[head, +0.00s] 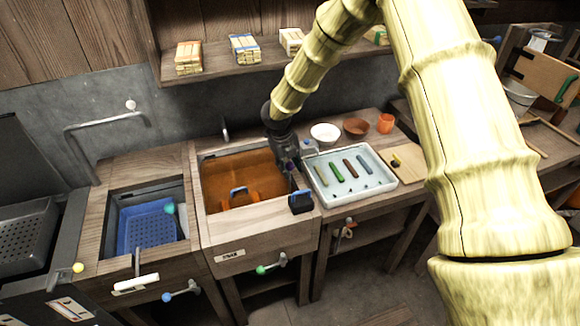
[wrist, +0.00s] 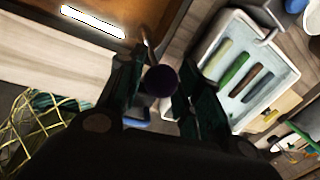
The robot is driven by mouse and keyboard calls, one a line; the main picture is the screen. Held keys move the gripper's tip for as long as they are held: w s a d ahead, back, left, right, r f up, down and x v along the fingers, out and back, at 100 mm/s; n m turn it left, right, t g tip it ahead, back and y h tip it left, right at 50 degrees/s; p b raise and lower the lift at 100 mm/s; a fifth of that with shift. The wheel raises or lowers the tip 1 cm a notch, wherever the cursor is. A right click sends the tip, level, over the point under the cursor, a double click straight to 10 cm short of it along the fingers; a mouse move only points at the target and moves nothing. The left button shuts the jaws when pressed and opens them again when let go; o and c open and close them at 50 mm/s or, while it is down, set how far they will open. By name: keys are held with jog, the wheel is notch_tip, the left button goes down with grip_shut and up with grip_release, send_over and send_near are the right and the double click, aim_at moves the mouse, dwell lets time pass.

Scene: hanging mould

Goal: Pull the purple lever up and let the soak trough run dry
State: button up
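The soak trough (head: 222,231) is a wooden-framed basin left of centre in the head view, holding orange-brown liquid (head: 255,178). My gripper (head: 291,180) points down at the trough's right edge. In the wrist view, the dark purple ball knob of the lever (wrist: 161,80) sits between the two fingers of my gripper (wrist: 162,82). The fingers flank the knob closely, but whether both press on it is unclear. The lever's shaft is mostly hidden by the knob and fingers.
A white tray (head: 375,202) with several coloured bars stands right of the trough. A sink with a blue basket (head: 150,228) is to the left. A green-knobbed lever (head: 271,267) is on the trough's front. White (head: 325,132), brown (head: 356,128) and orange (head: 386,123) vessels stand behind the tray.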

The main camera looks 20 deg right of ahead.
grip_shut()
jog(key=shift+r+p, duration=0.85)
jog(key=shift+r, duration=1.35)
jog(key=shift+w, duration=0.15)
jog(key=shift+o, duration=1.3)
grip_release()
jog(key=o, duration=0.3)
jog(key=shift+r, duration=0.1)
